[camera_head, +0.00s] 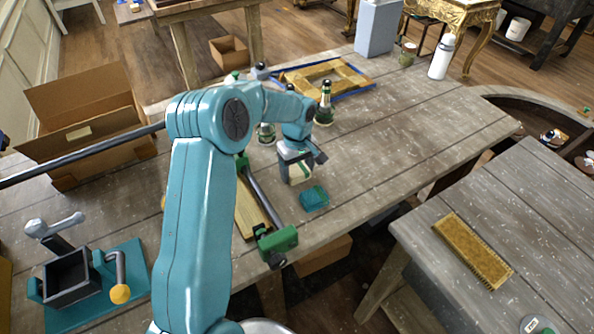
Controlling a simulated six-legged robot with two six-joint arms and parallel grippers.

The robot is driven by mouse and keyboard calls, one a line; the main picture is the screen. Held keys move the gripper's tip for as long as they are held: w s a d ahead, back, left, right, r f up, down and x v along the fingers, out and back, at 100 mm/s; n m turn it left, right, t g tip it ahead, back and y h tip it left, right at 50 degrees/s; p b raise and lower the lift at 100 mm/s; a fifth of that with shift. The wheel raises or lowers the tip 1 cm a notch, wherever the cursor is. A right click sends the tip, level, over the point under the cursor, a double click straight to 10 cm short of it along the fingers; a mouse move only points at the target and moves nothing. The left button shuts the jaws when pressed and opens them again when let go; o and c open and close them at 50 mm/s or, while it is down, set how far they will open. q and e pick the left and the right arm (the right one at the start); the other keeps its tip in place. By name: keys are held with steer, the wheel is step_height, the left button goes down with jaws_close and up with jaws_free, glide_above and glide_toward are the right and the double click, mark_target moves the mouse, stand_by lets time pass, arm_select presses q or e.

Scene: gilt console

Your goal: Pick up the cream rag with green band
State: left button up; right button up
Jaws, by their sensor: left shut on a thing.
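My left arm comes in over the wooden table (425,140), and my left gripper (300,160) points down near the table's middle. It is shut on the cream rag with green band (299,174), of which a small cream and dark green part shows below the fingers. The rest of the rag is hidden by the gripper. I cannot tell whether the rag touches the table. My right gripper is not in view.
A small teal block (314,198) lies just in front of the gripper. A green-ended clamp (278,242) is at the front edge, and a cardboard box (85,150) at left. The table's right side is clear.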

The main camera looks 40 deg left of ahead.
mark_target(297, 170)
arm_select(q)
steer(key=shift+r, duration=0.5)
step_height(297, 170, up, 19)
steer(key=b, duration=0.1)
steer(key=shift+o, duration=0.5)
